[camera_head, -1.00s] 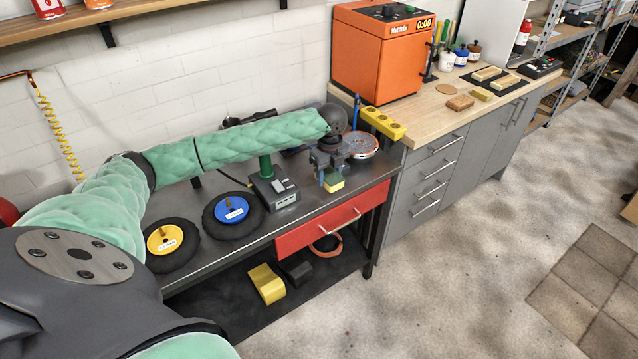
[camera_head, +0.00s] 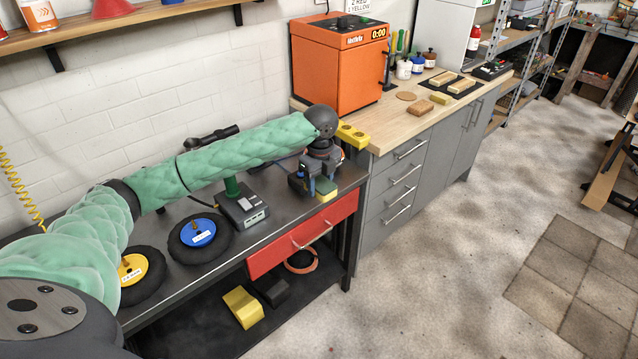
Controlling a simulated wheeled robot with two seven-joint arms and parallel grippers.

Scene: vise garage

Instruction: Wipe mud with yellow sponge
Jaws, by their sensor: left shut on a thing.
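My left gripper (camera_head: 318,186) reaches over the right end of the dark metal workbench (camera_head: 185,275). It points down and is shut on a yellow sponge (camera_head: 327,195) with a greenish underside. The sponge is at or just above the bench top near the front right corner; I cannot tell whether it touches. I cannot make out any mud on the bench top; the arm and gripper hide part of it. My right gripper is not in view.
Wheels with a blue hub (camera_head: 198,232) and a yellow hub (camera_head: 132,269) lie on the bench, beside a grey device (camera_head: 243,208). A red drawer (camera_head: 303,236) is below. An orange oven (camera_head: 338,65) stands on the wooden counter (camera_head: 385,118). Open floor lies to the right.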

